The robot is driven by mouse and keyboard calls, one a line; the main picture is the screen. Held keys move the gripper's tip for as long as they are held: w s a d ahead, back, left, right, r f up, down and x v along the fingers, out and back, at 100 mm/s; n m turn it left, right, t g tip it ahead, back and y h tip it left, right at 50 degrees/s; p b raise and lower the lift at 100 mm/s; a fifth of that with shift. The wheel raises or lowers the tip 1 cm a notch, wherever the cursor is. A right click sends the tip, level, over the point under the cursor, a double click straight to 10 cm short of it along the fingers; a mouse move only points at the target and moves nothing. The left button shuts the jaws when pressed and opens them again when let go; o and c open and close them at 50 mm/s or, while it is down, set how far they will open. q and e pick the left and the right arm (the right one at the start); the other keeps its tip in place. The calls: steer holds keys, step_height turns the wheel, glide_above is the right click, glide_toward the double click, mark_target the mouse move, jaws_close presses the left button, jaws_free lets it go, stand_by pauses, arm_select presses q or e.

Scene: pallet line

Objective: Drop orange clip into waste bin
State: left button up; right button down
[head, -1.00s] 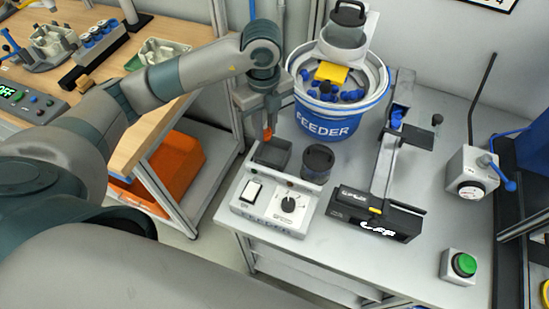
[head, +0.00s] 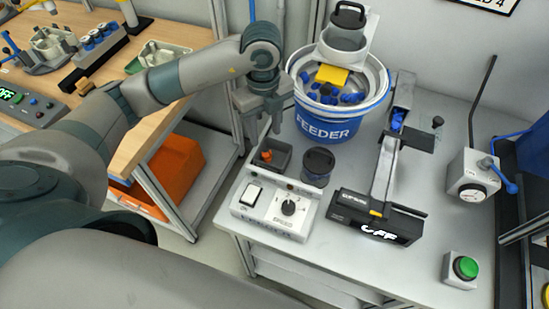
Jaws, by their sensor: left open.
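The orange clip (head: 266,156) lies inside a small dark grey open-topped bin (head: 283,168), which sits at the back of the white control box. My left gripper (head: 263,133) is open and empty, just above and behind the bin, pointing down. The clip is apart from its fingers. My right gripper is not in view.
A white control box (head: 273,222) with a switch and speed knob is in front of the bin. A dark-lidded jar (head: 318,166) stands right of it. The blue feeder bucket (head: 327,125) is behind. A black unit (head: 375,218) reads OFF. The table's front right is fairly clear.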

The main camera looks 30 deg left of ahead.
arm_select(q)
step_height(320, 180, up, 17)
steer(key=b, duration=0.2)
stand_by(0.7)
steer(key=shift+f, duration=0.1)
stand_by(0.8)
